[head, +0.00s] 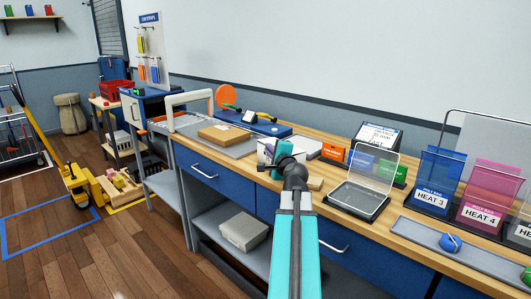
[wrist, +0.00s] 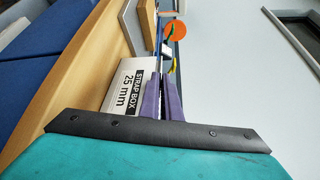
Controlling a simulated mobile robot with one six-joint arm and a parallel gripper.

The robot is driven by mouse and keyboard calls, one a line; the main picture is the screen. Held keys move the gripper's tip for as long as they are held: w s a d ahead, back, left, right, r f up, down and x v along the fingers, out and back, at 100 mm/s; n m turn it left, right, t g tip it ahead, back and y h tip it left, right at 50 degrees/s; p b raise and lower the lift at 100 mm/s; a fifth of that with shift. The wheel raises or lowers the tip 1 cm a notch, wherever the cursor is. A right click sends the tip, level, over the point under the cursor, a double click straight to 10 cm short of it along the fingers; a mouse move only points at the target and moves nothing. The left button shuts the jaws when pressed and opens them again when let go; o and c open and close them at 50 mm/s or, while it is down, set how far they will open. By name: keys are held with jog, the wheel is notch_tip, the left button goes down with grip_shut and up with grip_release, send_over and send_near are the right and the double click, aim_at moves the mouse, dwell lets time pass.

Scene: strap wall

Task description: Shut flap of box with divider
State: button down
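A white box (head: 265,152) stands on the bench, partly hidden behind my gripper (head: 283,150). In the wrist view the white box (wrist: 123,91) reads "STRAP BOX 25 mm" and lies just left of my fingers. Its flap and any divider inside cannot be made out. My gripper shows in the wrist view as two purple fingers (wrist: 161,82) close together, with only a thin line between them. They look shut, with nothing clearly held. Whether they touch the box is unclear.
Coloured cards and heat-labelled bins (head: 434,198) stand further right. A brown carton (head: 223,134) lies on a grey tray to the left.

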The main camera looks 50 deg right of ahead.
jog(key=shift+f, duration=0.15)
jog(key=c, duration=2)
grip_release()
jog(key=shift+d, duration=0.1)
jog(key=shift+v, duration=2.85)
jog(key=shift+b, duration=0.85)
jog(key=shift+f, duration=0.1)
jog(key=b+v, duration=0.2)
jog(key=b, duration=0.6)
jog(key=shift+s, duration=0.25)
